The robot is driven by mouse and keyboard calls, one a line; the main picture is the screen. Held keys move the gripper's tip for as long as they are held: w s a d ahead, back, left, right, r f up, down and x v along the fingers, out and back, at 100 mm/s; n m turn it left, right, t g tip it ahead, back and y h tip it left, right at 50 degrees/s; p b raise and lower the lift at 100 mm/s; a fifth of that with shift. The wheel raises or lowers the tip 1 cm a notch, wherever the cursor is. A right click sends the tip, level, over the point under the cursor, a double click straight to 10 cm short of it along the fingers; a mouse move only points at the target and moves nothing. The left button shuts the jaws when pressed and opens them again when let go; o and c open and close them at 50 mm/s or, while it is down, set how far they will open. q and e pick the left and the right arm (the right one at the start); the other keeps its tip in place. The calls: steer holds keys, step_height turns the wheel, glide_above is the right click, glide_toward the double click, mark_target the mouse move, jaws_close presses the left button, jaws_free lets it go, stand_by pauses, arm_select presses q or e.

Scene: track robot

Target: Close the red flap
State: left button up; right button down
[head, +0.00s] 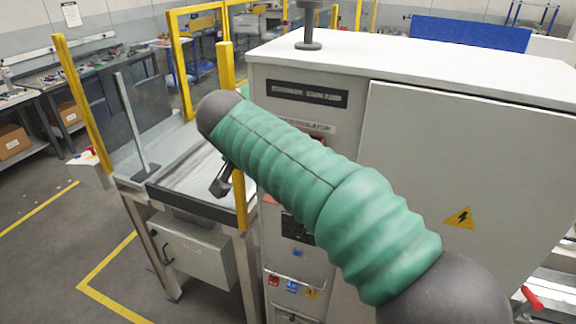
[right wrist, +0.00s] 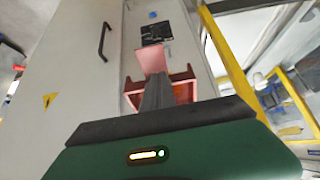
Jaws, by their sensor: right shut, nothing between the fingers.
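The red flap (right wrist: 153,60) shows in the right wrist view as a pale red panel standing out from a darker red frame (right wrist: 185,77) on the grey cabinet, so it looks open. My right gripper (right wrist: 156,78) is shut and empty, its grey fingers in front of the frame and overlapping the flap's edge. I cannot tell whether they touch it. In the head view my green-sleeved right arm crosses the cabinet front and hides most of the flap. Only a small red bit of it (head: 270,199) shows beside the arm. My left gripper is in neither view.
The tall grey cabinet (head: 480,150) has a large door with a warning sign and a dark handle (right wrist: 105,41). Yellow posts (head: 239,200) and a conveyor table with a clear panel (head: 135,110) stand left of it. The floor at far left is open.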

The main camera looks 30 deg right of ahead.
steer(key=shift+w+d+f+p, duration=0.1)
steer(key=shift+d+f+p, duration=0.1)
steer(key=shift+d, duration=0.25)
steer(key=shift+w+d+f+p, duration=0.1)
steer(key=shift+d+p, duration=0.05)
steer(key=shift+d, duration=0.3)
steer(key=shift+a, duration=0.25)
steer(key=shift+d, duration=0.1)
